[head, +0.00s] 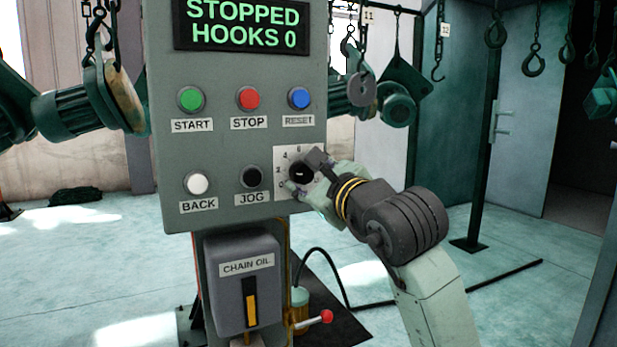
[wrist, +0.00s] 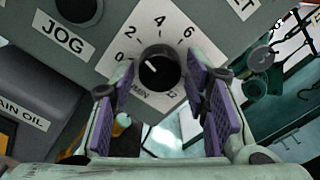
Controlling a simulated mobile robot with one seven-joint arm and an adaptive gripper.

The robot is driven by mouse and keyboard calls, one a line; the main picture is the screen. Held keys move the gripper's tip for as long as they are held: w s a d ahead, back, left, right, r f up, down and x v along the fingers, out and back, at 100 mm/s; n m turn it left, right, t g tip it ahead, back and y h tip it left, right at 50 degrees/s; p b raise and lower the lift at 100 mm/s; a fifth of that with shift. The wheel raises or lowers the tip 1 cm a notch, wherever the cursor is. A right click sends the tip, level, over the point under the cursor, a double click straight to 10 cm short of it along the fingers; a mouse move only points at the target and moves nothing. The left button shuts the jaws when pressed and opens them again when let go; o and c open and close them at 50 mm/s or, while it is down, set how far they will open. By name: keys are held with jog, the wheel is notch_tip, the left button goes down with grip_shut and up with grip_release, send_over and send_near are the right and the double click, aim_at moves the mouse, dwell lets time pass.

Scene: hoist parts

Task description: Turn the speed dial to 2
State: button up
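The black speed dial (wrist: 160,70) sits on a white plate marked 0, 2, 4, 6 and further numbers. In the wrist view its white mark points up-left, toward the 0 and 2 side; the exact setting is hard to read. In the head view the dial (head: 301,172) is at the panel's lower right, partly covered by my gripper (head: 308,177). My gripper's purple-padded fingers (wrist: 160,78) stand on either side of the dial, with small gaps seeming to show. It looks open around the dial. The display (head: 243,24) reads STOPPED, HOOKS 0.
The JOG button (head: 251,176) is just left of the dial, and the blue RESET button (head: 298,98) is above it. The chain oil box (head: 241,283) and a red-knobbed lever (head: 326,316) are below. Hooks (head: 533,62) hang at the right.

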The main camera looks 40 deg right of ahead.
jog(key=shift+o, duration=0.9)
jog(key=v, duration=1.2)
jog(key=shift+f, duration=0.1)
